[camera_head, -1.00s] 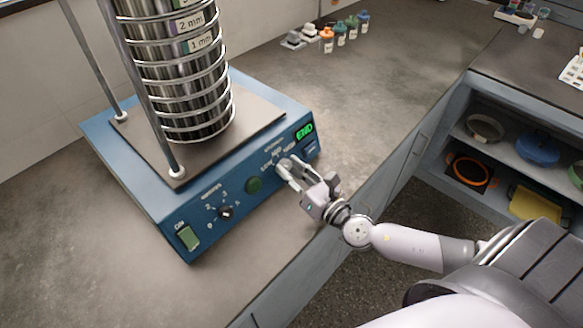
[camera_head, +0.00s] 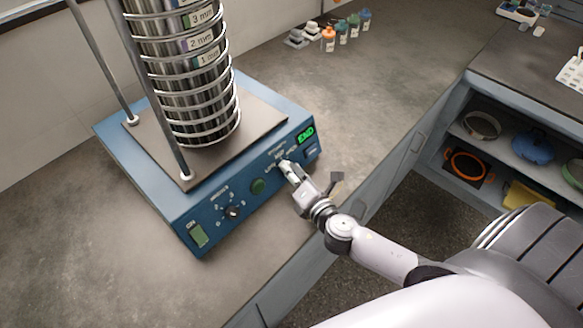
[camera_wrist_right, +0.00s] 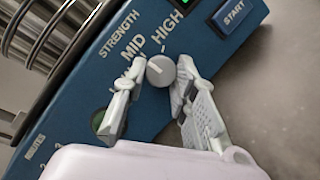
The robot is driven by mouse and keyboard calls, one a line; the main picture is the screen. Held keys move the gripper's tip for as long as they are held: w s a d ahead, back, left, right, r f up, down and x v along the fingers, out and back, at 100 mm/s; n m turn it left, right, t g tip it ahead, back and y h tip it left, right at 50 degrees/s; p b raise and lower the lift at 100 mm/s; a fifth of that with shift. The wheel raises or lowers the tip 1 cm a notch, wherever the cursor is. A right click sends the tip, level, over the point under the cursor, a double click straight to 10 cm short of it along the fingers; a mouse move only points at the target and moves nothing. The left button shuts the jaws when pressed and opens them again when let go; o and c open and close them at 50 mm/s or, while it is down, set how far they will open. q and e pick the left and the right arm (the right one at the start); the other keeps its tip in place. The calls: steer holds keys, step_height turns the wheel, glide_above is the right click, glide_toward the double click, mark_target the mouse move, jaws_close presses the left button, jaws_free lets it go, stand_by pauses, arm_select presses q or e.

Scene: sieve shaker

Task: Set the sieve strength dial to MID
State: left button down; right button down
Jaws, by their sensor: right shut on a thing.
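The blue sieve shaker (camera_head: 160,205) stands on the grey bench with its control panel facing me. The strength dial (camera_wrist_right: 160,71) is a round grey knob on that panel, beside the printed words MID and HIGH. The LOW label is mostly hidden by a finger. A pale mark on the knob seems to point up and left, roughly toward MID, but it is too small to be sure. My right gripper (camera_wrist_right: 159,78) is shut on the dial, one finger on each side; in the head view it reaches the panel's right part (camera_head: 285,168). My left gripper is not in view.
A stack of steel sieves (camera_head: 195,85) stands on the shaker between metal rods. A green button (camera_head: 258,186), a timer knob (camera_head: 232,211) and a START button (camera_wrist_right: 233,12) share the panel. Small bottles (camera_head: 342,33) stand at the back. The bench right of the shaker is clear.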

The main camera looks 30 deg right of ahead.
stand_by(0.4)
steer(key=c, duration=1.3)
jaws_free()
steer(key=shift+s, duration=0.1)
steer(key=s+r, duration=0.2)
steer(key=s, duration=0.9)
steer(key=shift+s+r, duration=0.25)
steer(key=shift+s, duration=0.05)
